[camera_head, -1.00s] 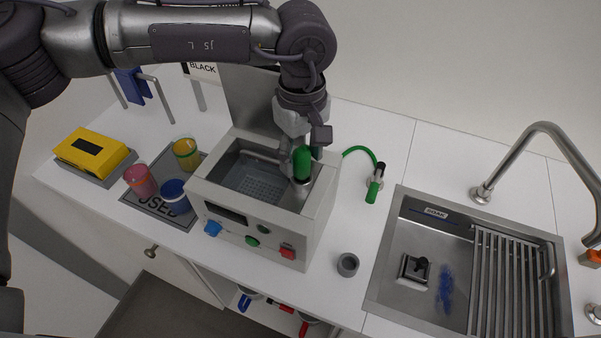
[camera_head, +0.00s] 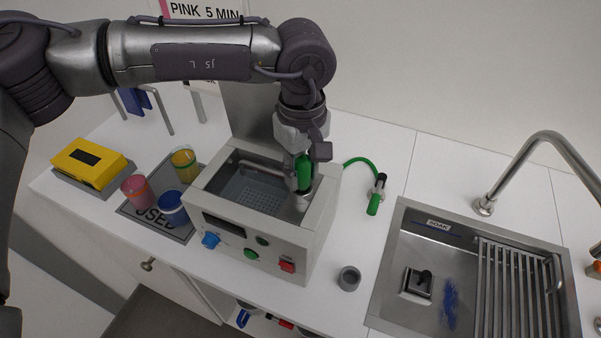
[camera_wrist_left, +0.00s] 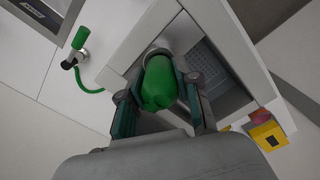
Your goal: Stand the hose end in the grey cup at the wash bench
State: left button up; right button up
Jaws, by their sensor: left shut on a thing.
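A thin green hose (camera_head: 361,162) runs from a small tap (camera_head: 378,187) toward the bath's back right edge. Where it joins the green piece, if it does, is hidden. The small grey cup (camera_head: 349,279) stands open on the counter, right of the bath. My right gripper is out of view.
Pink (camera_head: 138,191), yellow (camera_head: 184,164) and blue (camera_head: 172,208) jars stand on a grey mat left of the bath, near a yellow box (camera_head: 91,162). A steel sink (camera_head: 395,300) with a rack lies right of the cup. Counter between bath and sink is mostly clear.

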pick_arm(q)
grip_shut()
jog(key=shift+r, duration=0.85)
dwell(0.3)
jog(key=shift+r, duration=0.1)
jog(key=shift+r+p, duration=1.3)
jog(key=shift+r, duration=1.1)
jog(key=shift+f, duration=0.1)
